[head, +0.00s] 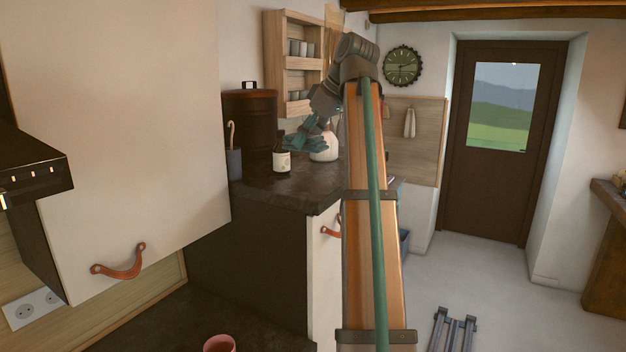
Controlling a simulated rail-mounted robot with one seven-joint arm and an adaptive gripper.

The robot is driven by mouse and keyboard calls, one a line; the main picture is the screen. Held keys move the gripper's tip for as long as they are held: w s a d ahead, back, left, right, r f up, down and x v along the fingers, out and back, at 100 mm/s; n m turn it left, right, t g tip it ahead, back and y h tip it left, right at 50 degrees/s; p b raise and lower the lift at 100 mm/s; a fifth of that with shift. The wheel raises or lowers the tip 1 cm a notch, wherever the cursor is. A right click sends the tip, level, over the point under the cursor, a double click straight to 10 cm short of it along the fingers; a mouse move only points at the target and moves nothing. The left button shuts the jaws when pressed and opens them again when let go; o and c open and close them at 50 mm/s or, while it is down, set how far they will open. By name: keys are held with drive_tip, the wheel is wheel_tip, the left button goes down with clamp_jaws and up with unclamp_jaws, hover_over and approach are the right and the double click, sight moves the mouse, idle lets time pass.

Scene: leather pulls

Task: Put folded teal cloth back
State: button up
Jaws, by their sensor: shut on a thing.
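The folded teal cloth (303,143) is at the end of my arm, above the dark counter and behind a small white-labelled jar. My gripper (318,122) is shut on the cloth, with the cloth spread out below the fingers and to their left. The fingertips are small and partly hidden by the cloth. I cannot tell whether the cloth touches the counter items beside it.
The jar (282,162) and a white round vessel (325,148) stand close to the cloth. A dark brown canister (250,115) and a blue-grey holder (233,164) stand to the left on the counter (290,190). A wooden wall shelf (293,60) holds cups.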

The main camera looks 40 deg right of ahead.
drive_tip(key=w+d+f+b, duration=0.4)
drive_tip(key=w+d+b, duration=0.25)
drive_tip(key=b, duration=0.35)
drive_tip(key=p, duration=0.2)
approach(305, 181)
drive_tip(key=shift+w+a+f, duration=0.25)
drive_tip(key=shift+w+a, duration=0.25)
drive_tip(key=shift+w, duration=0.05)
drive_tip(key=shift+w+a+f, duration=0.25)
drive_tip(key=shift+w+a, duration=0.25)
drive_tip(key=shift+w, duration=0.05)
drive_tip(key=shift+w+d+f+p, duration=0.25)
drive_tip(key=shift+f+p, duration=0.1)
drive_tip(key=shift+f, duration=1.7)
drive_tip(key=o, duration=1.1)
drive_tip(key=shift+f, duration=0.1)
